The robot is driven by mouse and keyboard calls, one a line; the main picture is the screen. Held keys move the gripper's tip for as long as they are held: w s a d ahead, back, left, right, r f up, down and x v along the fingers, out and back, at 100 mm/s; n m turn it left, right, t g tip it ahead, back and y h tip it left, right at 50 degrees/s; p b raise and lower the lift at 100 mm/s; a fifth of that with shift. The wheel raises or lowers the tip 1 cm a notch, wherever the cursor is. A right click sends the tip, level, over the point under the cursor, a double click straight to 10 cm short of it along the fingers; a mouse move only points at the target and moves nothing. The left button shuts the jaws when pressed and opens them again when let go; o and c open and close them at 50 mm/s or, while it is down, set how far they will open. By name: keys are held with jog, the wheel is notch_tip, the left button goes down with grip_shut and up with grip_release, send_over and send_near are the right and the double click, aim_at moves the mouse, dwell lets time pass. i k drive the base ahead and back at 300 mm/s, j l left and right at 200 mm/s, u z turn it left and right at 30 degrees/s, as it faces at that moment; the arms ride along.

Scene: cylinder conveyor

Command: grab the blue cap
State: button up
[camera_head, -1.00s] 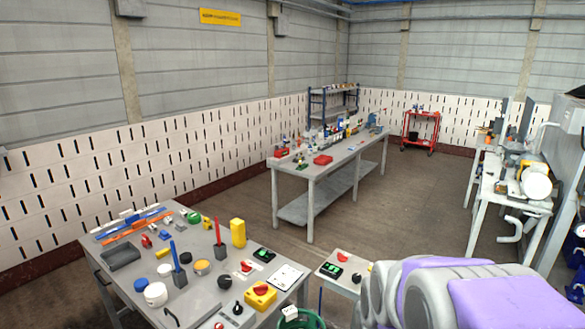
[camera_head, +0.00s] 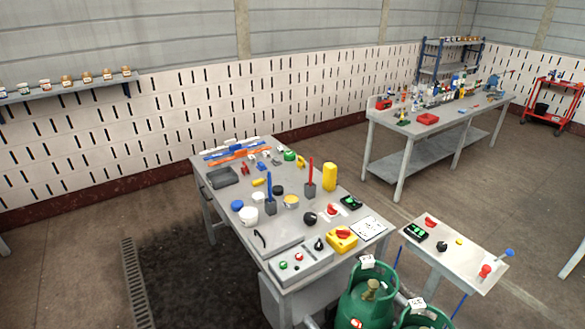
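A small round blue cap (camera_head: 237,205) lies near the left edge of the grey workbench (camera_head: 225,222), flat on the top. A white round container (camera_head: 249,217) stands close beside it, toward the front right. A second, smaller white piece (camera_head: 258,197) lies to its right. The cap is uncovered and in plain sight. My gripper is not in view.
Near the cap stand a blue upright piece (camera_head: 269,187) in a grey block and a dark tray (camera_head: 222,177). Green gas cylinders (camera_head: 368,300) stand in front of the bench. A small side table (camera_head: 470,262) is to the right. Floor left of the bench is open.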

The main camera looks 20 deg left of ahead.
aim_at(236, 206)
jog(key=k+j+u, duration=0.15)
jog(key=k+u, duration=0.2)
jog(key=k, duration=0.3)
jog(key=i+u, duration=0.1)
jog(key=u, duration=0.3)
jog(key=i+j+u, duration=0.1)
jog(key=u, duration=0.25)
jog(key=i+u, duration=0.1)
jog(key=u, duration=0.3)
jog(key=i+u, duration=0.1)
jog(key=u, duration=0.3)
jog(key=i+l, duration=0.2)
jog(key=i, duration=0.2)
jog(key=i+l, duration=0.2)
jog(key=i, duration=0.2)
jog(key=i+l, duration=0.15)
jog(key=i, duration=0.25)
jog(key=i+l, duration=0.2)
jog(key=i, duration=0.2)
